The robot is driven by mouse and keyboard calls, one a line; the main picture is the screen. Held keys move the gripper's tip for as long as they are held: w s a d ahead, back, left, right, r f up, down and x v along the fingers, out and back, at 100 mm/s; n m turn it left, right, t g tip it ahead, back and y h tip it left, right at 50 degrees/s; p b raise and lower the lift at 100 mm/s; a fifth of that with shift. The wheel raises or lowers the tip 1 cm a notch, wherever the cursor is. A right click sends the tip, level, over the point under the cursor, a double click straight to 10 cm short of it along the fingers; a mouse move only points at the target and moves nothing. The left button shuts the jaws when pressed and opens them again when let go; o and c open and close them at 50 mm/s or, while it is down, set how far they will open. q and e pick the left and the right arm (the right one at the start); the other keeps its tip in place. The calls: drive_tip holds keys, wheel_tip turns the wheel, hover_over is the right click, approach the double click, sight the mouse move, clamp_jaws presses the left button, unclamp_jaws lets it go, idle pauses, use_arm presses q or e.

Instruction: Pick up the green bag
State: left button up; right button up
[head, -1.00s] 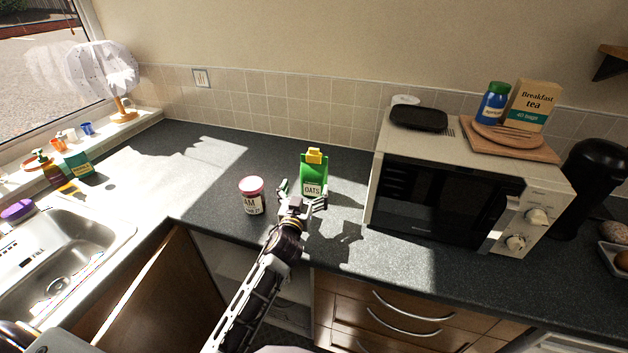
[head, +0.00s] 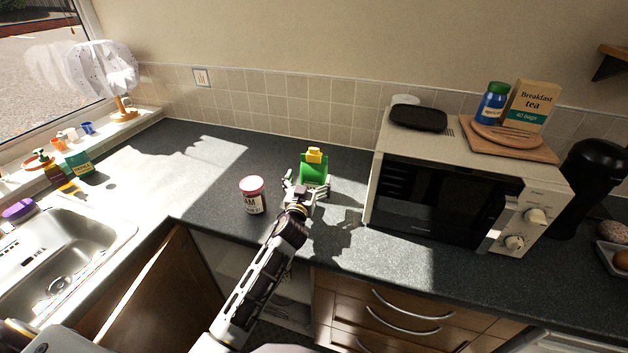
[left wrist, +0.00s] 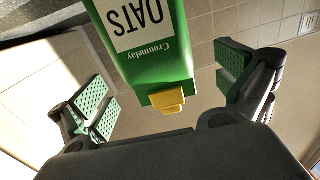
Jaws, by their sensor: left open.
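The green bag (head: 313,168) is a green oats package with a yellow clip on top, standing upright on the dark worktop. In the left wrist view the bag (left wrist: 150,62) appears upside down, with its white OATS label and yellow clip showing. My left gripper (head: 306,187) is open, just in front of the bag, and hides its lower part in the head view. In the left wrist view the green-padded fingers (left wrist: 165,88) are spread wide, one on each side of the bag, with gaps between. My right gripper is not in view.
A jam jar (head: 252,196) with a pink lid stands close left of my left gripper. A microwave (head: 440,190) stands to the right. A sink (head: 60,262) is at the left. The worktop behind the jar is clear.

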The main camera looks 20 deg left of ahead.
sight(312, 175)
use_arm(q)
drive_tip(key=shift+w, duration=0.9)
drive_tip(key=shift+w+d+f+p, duration=0.15)
drive_tip(key=shift+w+p, duration=0.25)
drive_tip(key=shift+w, duration=1.25)
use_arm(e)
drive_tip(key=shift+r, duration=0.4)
use_arm(q)
drive_tip(key=c, duration=1.1)
drive_tip(key=shift+c, duration=0.3)
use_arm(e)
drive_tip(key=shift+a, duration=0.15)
